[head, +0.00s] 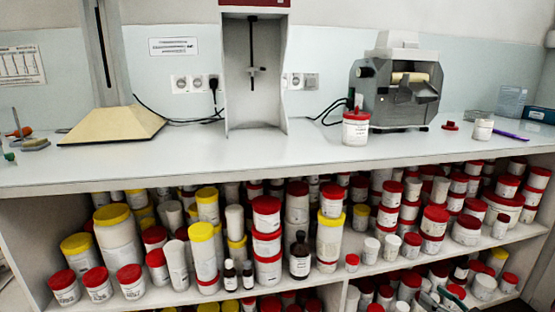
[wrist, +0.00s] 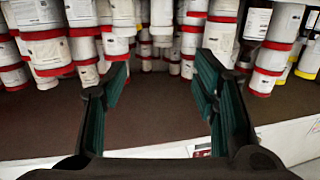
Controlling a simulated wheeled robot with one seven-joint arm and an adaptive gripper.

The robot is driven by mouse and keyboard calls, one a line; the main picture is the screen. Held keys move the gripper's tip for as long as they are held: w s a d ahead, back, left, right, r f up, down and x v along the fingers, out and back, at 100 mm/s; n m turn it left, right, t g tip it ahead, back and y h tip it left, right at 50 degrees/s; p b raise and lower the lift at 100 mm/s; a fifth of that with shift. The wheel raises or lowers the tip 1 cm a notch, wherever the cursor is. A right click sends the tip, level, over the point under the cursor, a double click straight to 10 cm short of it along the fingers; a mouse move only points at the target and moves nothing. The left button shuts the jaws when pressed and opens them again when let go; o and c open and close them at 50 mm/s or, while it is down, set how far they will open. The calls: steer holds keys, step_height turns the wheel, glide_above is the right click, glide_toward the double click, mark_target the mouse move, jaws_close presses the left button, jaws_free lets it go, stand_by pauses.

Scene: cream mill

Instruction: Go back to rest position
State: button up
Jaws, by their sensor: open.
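My gripper (wrist: 162,70) is open in the wrist view, its two teal-padded fingers spread apart with nothing between them. It faces a shelf of white jars with red lids (wrist: 90,48), which appear upside down in this view. The fingers look apart from the jars. In the head view, a small dark and teal piece at the lower right edge looks like part of my gripper (head: 432,298), in front of the lower shelf. The rest of my arm is hidden there.
A white counter (head: 260,160) runs above shelves crowded with jars and bottles. On it stand a grey machine (head: 395,95), a red-lidded jar (head: 355,130), a tall stand (head: 252,110) and a cream wedge-shaped base (head: 112,125). The counter's middle front is clear.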

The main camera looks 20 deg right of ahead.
steer(key=w+d+r+n+g+h, duration=0.1)
steer(key=w+r+g+h, duration=0.1)
steer(key=w+r+g, duration=0.7)
steer(key=w+a+r+h, duration=0.1)
steer(key=w+a+r, duration=0.25)
steer(key=r, duration=0.35)
steer(key=w+a+r+h, duration=0.1)
steer(key=w+a+r, duration=0.2)
steer(key=a+r, duration=0.3)
steer(key=s+a+r+m+g, duration=0.15)
steer(key=s+a+r, duration=0.35)
steer(key=a, duration=0.5)
steer(key=s+a+r+m+g, duration=0.1)
steer(key=s+a+r+g, duration=0.25)
steer(key=s+a, duration=0.45)
steer(key=s+a+n+g+y, duration=0.25)
steer(key=s+a+y, duration=0.25)
steer(key=s+a, duration=1.45)
step_height(320, 180, up, 30)
steer(key=t+p, duration=0.3)
steer(key=p, duration=2.5)
steer(key=shift+w+d+r+m, duration=0.2)
steer(key=shift+w+m, duration=0.1)
steer(key=shift+w, duration=0.1)
